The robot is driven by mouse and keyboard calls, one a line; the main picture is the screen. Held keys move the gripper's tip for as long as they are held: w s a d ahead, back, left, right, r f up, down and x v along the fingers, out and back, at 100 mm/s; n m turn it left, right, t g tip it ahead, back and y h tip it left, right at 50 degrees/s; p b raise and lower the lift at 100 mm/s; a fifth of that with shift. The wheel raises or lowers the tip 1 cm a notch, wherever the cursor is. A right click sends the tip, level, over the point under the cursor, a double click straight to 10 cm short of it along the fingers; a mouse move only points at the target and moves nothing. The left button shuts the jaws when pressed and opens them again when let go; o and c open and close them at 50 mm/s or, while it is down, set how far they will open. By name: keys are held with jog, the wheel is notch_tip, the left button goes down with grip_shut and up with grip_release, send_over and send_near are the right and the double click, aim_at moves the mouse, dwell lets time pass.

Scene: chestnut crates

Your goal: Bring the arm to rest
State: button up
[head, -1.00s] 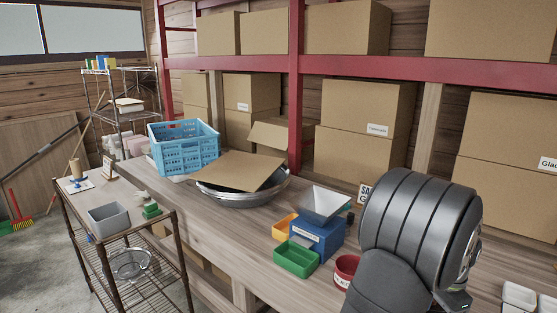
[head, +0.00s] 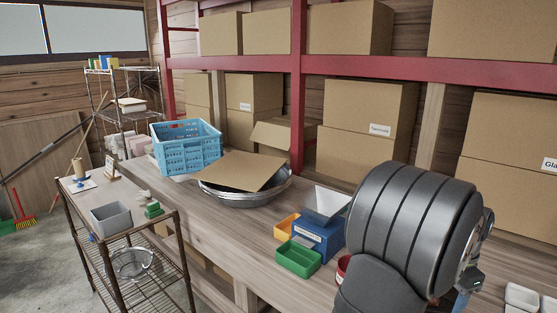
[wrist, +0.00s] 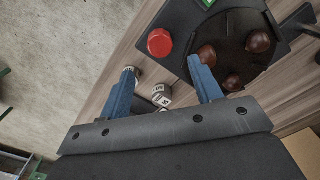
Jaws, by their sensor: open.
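My arm stands at the right of the head view, a thick black ribbed link over the workbench (head: 190,215). My gripper (wrist: 164,78) shows in the wrist view with its two blue fingers wide apart and nothing between them. Below the fingers are the wooden bench top and small white-and-dark items (wrist: 160,97). A black pan or tray (wrist: 232,30) holding several brown chestnuts (wrist: 258,41) lies beyond the right finger. The gripper's fingers are largely hidden in the head view.
A red cap or knob (wrist: 160,42) is near the black tray. A green bin (head: 298,258), blue box (head: 318,238), metal bowl (head: 245,198) with cardboard, and blue crate (head: 187,150) stand on the bench. A wire cart (head: 130,235) is at left.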

notch_tip(320, 180, up, 10)
jog(key=f, duration=0.1)
notch_tip(320, 180, down, 17)
jog(key=shift+r, duration=0.15)
jog(key=n, duration=0.3)
jog(key=shift+n, duration=0.4)
jog(key=n, duration=0.8)
jog(key=shift+n, duration=1.8)
